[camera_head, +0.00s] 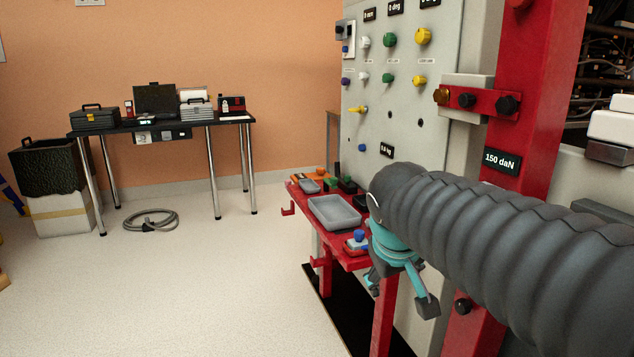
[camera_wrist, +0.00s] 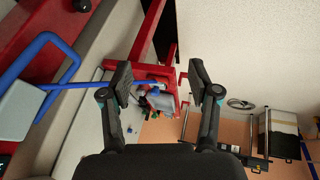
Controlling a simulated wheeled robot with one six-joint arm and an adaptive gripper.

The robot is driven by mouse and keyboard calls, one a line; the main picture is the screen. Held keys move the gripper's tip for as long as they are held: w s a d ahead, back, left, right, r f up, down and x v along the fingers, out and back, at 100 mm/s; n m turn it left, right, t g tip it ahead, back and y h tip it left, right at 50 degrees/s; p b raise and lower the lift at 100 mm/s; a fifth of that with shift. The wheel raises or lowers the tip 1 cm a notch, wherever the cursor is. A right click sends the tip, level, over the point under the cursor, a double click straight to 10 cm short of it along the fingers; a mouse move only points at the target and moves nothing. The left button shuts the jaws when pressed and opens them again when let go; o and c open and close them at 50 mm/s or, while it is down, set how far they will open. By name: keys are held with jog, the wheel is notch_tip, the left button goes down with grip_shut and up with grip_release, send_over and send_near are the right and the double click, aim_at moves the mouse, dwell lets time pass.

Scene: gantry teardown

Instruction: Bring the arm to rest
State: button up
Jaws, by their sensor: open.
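My gripper (camera_head: 400,294) hangs at the end of my dark ribbed arm, in front of the red shelf (camera_head: 338,243) of the grey panel. In the wrist view my gripper (camera_wrist: 160,82) has its two black fingers spread wide, with nothing held between them. Past the gap, the shelf's red frame and a small grey and blue item show farther off. In the head view my arm hides part of the shelf's right end and of the panel's lower part.
A grey tray (camera_head: 335,212) and small coloured parts lie on the shelf. A red post (camera_head: 540,90) stands close behind my arm. A blue handle (camera_wrist: 22,62) is near at left in the wrist view.

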jog(key=s+d+f+m, duration=0.1)
jog(key=s+f, duration=0.3)
jog(key=s, duration=0.4)
jog(key=s+d+f+m+y, duration=0.1)
jog(key=s+f, duration=0.3)
jog(key=s, duration=0.4)
jog(key=shift+s+d+f+m+y, duration=0.2)
jog(key=shift+d+f+m+y, duration=0.15)
jog(key=shift+d+m, duration=0.2)
